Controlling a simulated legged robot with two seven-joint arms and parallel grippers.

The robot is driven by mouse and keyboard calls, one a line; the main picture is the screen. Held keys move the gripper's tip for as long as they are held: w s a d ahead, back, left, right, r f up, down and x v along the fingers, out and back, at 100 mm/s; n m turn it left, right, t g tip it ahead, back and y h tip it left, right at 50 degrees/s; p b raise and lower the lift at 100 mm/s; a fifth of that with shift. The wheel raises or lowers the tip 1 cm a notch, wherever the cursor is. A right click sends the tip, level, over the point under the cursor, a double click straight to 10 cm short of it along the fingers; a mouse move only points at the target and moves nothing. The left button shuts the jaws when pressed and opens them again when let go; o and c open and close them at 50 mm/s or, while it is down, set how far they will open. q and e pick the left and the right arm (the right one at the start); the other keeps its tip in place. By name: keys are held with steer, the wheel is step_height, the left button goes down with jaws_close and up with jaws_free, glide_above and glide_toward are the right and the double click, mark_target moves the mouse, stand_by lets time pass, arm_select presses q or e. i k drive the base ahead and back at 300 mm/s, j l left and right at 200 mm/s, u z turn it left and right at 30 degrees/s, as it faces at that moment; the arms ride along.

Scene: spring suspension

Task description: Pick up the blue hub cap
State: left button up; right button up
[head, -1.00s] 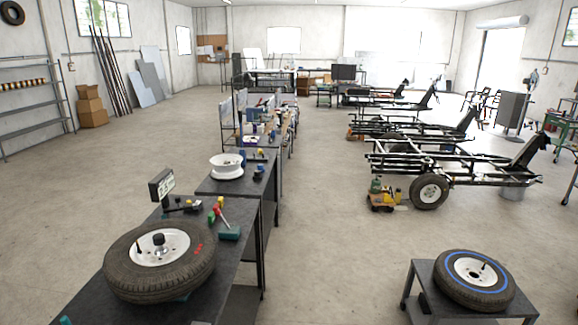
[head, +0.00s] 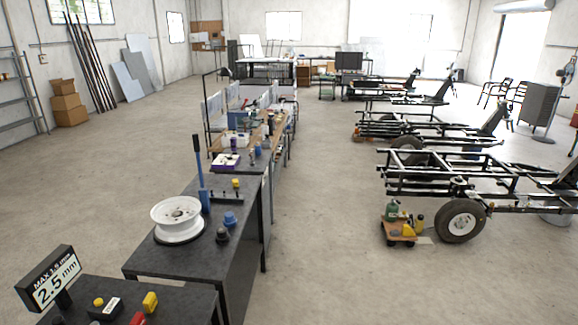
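A small blue cap-like piece (head: 230,219), which looks like the blue hub cap, sits on the dark workbench (head: 160,262) to the right of a white wheel rim (head: 177,215). A similar black piece (head: 222,236) stands just in front of it. Neither of my grippers is in the head view, and nothing is seen touching the blue piece.
A blue-handled upright tool (head: 200,165) stands behind the rim. A nearer bench holds a "2.5 mm" sign (head: 50,278) and a yellow piece (head: 150,301). Trailer frames (head: 480,180) and a small loaded cart (head: 400,230) stand on the right. The floor between is open.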

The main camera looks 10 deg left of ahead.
mark_target(229, 220)
steer(key=i+l+u, duration=0.15)
steer(key=i+u, duration=0.35)
steer(key=i+l+u, duration=0.5)
steer(key=i, duration=0.2)
steer(key=i+l+u, duration=0.7)
steer(key=l+u, duration=0.15)
steer(key=i+l+u, duration=0.2)
steer(key=l+u, duration=0.2)
steer(key=l, duration=0.15)
steer(key=i+l+u, duration=0.1)
steer(key=l+u, duration=0.3)
steer(key=l, duration=0.15)
steer(key=l+u, duration=0.45)
steer(key=k+l+u, duration=0.1)
steer(key=l+u, duration=0.3)
steer(key=l, duration=0.3)
